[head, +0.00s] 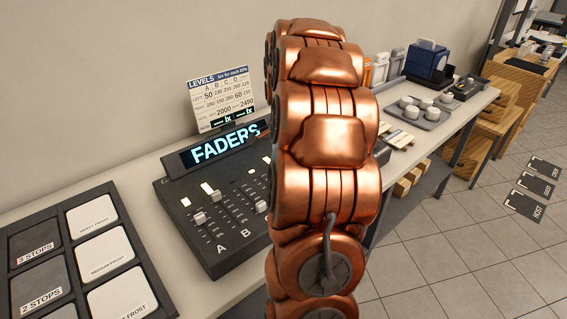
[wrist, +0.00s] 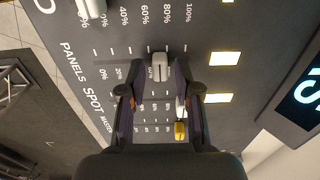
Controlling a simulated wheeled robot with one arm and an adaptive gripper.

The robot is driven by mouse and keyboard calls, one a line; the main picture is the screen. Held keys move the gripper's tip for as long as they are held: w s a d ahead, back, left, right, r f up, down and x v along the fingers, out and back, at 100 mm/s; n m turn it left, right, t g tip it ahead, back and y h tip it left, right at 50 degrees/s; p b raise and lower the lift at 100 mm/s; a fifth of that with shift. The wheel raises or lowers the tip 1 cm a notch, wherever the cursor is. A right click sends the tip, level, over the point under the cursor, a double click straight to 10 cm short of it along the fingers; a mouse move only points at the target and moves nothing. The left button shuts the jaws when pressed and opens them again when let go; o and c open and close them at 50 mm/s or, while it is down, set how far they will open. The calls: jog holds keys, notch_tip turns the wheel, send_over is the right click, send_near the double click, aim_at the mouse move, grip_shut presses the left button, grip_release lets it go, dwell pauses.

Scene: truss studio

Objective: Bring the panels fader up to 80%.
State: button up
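The fader console (head: 215,235) stands on the counter with its lit FADERS display (head: 224,144). In the wrist view, the PANELS label (wrist: 75,60) is at left and a grey fader cap (wrist: 160,65), apparently the panels one, sits in its row between about 60% and 80%; its exact reading is unclear. My gripper (wrist: 160,77) is open, with one finger on each side of this cap and gaps visible. A white cap (wrist: 180,106) and a yellow cap (wrist: 180,131) lie between the fingers, nearer the palm. In the head view my arm hides the gripper and the console's right part.
A LEVELS card (head: 222,98) stands behind the console. Another fader cap (wrist: 92,8) is at the wrist view's top left. Filter swatches (head: 95,218) lie left of the console. A tray with knobs (head: 418,113) and a blue box (head: 428,62) stand farther right on the counter.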

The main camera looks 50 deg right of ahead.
jog(key=shift+o, duration=0.4)
notch_tip(320, 180, up, 12)
dwell(0.6)
dwell(0.5)
